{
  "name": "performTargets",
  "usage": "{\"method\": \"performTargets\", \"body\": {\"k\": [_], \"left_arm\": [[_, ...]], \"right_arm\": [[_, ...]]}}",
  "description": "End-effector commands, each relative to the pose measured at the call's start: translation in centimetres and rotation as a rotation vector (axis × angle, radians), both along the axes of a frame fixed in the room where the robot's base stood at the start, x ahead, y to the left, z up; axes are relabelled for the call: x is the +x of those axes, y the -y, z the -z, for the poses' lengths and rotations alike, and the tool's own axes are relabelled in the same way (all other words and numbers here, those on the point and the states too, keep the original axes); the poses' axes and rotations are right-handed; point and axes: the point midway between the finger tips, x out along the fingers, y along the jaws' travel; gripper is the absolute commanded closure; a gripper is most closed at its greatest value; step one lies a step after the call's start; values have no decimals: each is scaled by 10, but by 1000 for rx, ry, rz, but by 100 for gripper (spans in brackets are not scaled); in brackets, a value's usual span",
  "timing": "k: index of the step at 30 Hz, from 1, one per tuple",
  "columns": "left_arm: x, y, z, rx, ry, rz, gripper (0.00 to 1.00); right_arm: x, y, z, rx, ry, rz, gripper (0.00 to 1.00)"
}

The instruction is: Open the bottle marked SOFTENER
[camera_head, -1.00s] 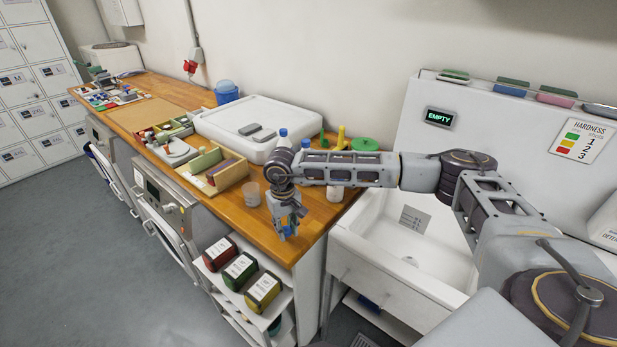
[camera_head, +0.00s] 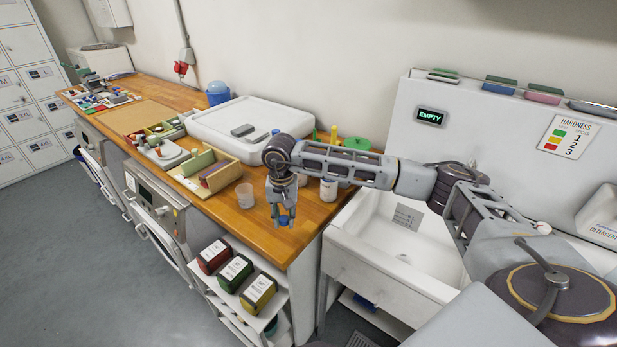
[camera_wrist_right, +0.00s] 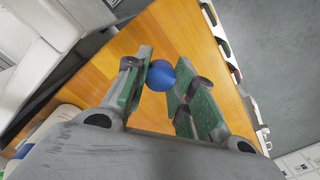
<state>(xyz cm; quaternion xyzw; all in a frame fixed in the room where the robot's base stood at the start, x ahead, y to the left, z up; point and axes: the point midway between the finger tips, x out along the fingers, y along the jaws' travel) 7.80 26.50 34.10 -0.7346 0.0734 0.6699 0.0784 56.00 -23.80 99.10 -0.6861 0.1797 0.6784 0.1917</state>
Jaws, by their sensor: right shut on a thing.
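My right gripper (camera_head: 283,219) hangs over the front right part of the wooden counter. It is shut on a small blue rounded thing (camera_head: 284,221), which looks like a cap. In the right wrist view the blue thing (camera_wrist_right: 160,75) sits between the green-padded fingertips, with bare wood around it and no bottle body visible under it. A white bottle or jar (camera_head: 328,188) stands just right of the gripper, and another pale container behind it is partly hidden by my arm. A blue cap top (camera_head: 275,132) shows behind my wrist. I cannot read SOFTENER on any of them. My left gripper is not in view.
A clear cup (camera_head: 245,195) stands just left of the gripper. A white sink (camera_head: 400,240) lies to the right. Some counter near the front edge is bare.

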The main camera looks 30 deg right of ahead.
Motion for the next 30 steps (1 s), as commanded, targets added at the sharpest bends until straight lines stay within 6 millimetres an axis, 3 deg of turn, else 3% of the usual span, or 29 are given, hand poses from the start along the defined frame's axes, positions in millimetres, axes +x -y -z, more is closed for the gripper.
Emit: {"method": "performTargets", "body": {"k": [21, 30], "left_arm": [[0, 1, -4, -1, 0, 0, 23], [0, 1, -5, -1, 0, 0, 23]], "right_arm": [[1, 61, -30, 5, -16, 726, 100], [-2, 80, -36, 0, -21, 902, 100]]}}
